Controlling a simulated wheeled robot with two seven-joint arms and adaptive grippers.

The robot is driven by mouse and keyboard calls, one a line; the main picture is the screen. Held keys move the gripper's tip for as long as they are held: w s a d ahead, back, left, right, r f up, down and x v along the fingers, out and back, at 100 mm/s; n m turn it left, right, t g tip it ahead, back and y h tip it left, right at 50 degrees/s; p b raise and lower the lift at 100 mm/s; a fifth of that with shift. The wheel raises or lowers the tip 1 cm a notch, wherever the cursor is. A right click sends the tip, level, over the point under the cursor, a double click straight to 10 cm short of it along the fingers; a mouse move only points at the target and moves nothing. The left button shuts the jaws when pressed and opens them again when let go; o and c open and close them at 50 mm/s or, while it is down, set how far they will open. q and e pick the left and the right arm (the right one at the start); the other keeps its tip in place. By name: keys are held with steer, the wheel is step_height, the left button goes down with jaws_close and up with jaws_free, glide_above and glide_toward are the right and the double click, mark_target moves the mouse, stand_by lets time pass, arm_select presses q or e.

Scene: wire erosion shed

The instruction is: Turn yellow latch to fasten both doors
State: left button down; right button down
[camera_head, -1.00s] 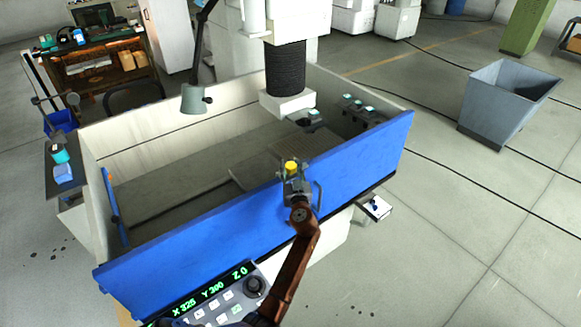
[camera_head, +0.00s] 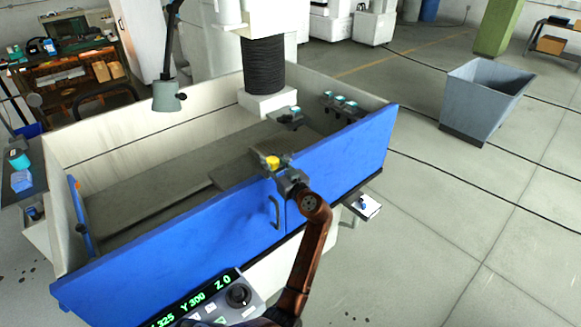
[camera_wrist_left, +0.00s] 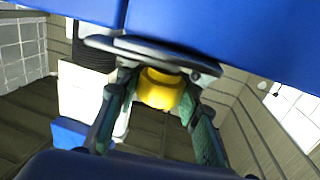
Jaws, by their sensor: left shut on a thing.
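The two blue doors, a left door (camera_head: 190,245) and a right door (camera_head: 345,155), stand edge to edge along the front of the machine tank. The yellow latch (camera_head: 272,162) sits at their top edge near the seam. My left gripper (camera_head: 277,170) is shut on it, reaching in from the right. In the left wrist view the yellow latch (camera_wrist_left: 162,90) lies between the two fingers of the left gripper (camera_wrist_left: 158,95), with the blue door panels above. The latch's lower parts are partly hidden by the gripper. My right gripper is not in view.
A door handle (camera_head: 273,212) sticks out left of the seam, close to my wrist. The control panel (camera_head: 225,300) is below the left door. A grey bin (camera_head: 485,100) stands on open floor at the right. A lamp (camera_head: 167,96) hangs over the tank.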

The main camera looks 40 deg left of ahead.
arm_select(q)
steer(key=shift+d+f, duration=0.2)
steer(key=c, duration=1.8)
jaws_free()
steer(key=shift+c, duration=0.2)
steer(key=o, duration=0.3)
steer(key=shift+s+d+r, duration=0.1)
steer(key=shift+d+r, duration=0.05)
steer(key=shift+d, duration=0.05)
steer(key=shift+o, duration=0.8)
steer(key=shift+a, duration=0.2)
steer(key=v, duration=1.2)
